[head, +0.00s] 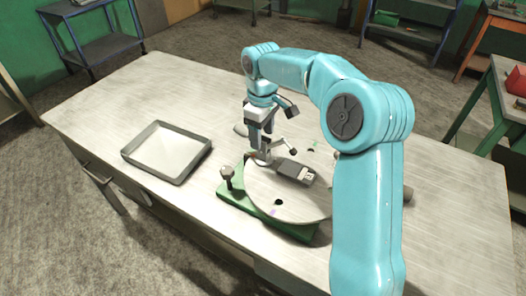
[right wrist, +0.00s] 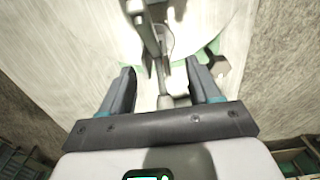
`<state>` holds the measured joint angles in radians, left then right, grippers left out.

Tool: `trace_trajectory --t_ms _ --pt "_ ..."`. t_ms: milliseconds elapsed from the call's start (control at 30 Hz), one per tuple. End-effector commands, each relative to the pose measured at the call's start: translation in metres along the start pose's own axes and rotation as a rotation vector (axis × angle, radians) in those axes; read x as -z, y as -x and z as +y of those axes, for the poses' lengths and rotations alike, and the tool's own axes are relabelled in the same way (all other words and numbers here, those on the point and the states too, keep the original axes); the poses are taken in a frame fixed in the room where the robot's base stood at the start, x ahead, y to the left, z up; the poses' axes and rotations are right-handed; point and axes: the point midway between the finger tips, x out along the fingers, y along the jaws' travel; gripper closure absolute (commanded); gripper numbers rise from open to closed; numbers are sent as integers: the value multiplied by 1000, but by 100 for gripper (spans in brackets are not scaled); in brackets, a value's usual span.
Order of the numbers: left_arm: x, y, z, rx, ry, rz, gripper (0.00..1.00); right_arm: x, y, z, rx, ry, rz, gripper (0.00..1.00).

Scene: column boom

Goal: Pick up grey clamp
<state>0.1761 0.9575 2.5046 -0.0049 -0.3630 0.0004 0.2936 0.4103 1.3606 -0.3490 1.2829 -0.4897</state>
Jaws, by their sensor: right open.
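The grey clamp (right wrist: 150,38) shows in the right wrist view as a pale metal piece with a long bar, running down between my fingers. In the head view its grey metal parts (head: 278,147) stand at the back left of a round plate (head: 262,196), partly hidden by my gripper. My right gripper (head: 262,146) points down over this spot. Its two dark fingers are apart on either side of the metal in the right wrist view (right wrist: 165,82); I cannot tell whether they touch it. My left gripper is not in view.
The round plate lies on a green base (head: 305,231) with a knobbed post (head: 227,174) at its left. A dark block with a pale end (head: 291,170) lies on the plate. An empty grey tray (head: 166,150) sits left on the table (head: 95,112). The table between is clear.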

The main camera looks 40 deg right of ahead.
Motion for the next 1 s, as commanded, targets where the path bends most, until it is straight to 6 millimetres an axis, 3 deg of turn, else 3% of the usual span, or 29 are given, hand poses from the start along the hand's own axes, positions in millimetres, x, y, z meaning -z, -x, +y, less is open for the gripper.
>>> trace_trajectory --t_ms 200,467,633,1000 --pt "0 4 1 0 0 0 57 -1 -30 3 1 0 -1 38" --pt "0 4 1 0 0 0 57 -1 -33 3 0 0 0 38" --pt "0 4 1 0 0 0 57 -1 -33 3 0 0 0 94" --pt "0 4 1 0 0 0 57 -1 -28 3 -2 -1 3 95"
